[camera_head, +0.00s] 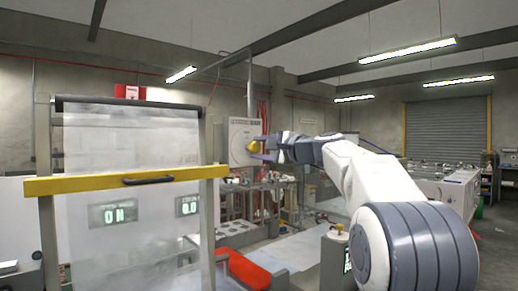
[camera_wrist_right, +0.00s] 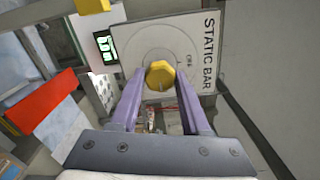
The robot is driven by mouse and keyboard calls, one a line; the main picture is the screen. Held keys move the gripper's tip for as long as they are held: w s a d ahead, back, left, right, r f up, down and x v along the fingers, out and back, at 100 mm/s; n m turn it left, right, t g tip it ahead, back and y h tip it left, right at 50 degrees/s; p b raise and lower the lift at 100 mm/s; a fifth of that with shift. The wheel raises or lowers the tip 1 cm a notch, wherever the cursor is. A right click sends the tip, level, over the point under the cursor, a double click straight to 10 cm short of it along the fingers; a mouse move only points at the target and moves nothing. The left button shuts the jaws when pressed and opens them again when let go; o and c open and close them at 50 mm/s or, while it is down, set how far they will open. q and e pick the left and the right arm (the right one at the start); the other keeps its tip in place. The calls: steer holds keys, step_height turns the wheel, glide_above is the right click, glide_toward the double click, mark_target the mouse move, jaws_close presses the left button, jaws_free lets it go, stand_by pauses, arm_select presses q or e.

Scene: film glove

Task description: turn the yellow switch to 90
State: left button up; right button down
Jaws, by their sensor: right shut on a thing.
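The yellow switch (camera_head: 254,147) is a knob on the front of a pale panel (camera_head: 238,134) in the head view. In the right wrist view the yellow switch (camera_wrist_right: 160,75) looks many-sided and sits on a round dial. The panel (camera_wrist_right: 136,38) reads "STATIC BAR" there. My right gripper (camera_head: 263,150) reaches the knob from the right. In the wrist view its purple fingers (camera_wrist_right: 160,84) lie on both sides of the knob and are shut on it. The knob's exact angle is hard to read. My left gripper is not in view.
A frame with translucent film and a yellow crossbar (camera_head: 125,181) stands at the left. Displays reading "ON" (camera_head: 113,212) and "0.0" (camera_head: 187,206) show through the film. A small green display (camera_wrist_right: 105,47) sits beside the panel. A cluttered bench (camera_head: 262,184) stands below the panel.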

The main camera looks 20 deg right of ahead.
steer(key=shift+d+f, duration=0.1)
steer(key=shift+c, duration=1.9)
jaws_free()
steer(key=shift+s, duration=0.1)
steer(key=shift+s+d+b, duration=0.15)
steer(key=shift+s+b, duration=0.2)
steer(key=b+v, duration=0.3)
steer(key=v, duration=0.6)
steer(key=shift+s+b, duration=0.25)
steer(key=shift+b, duration=0.15)
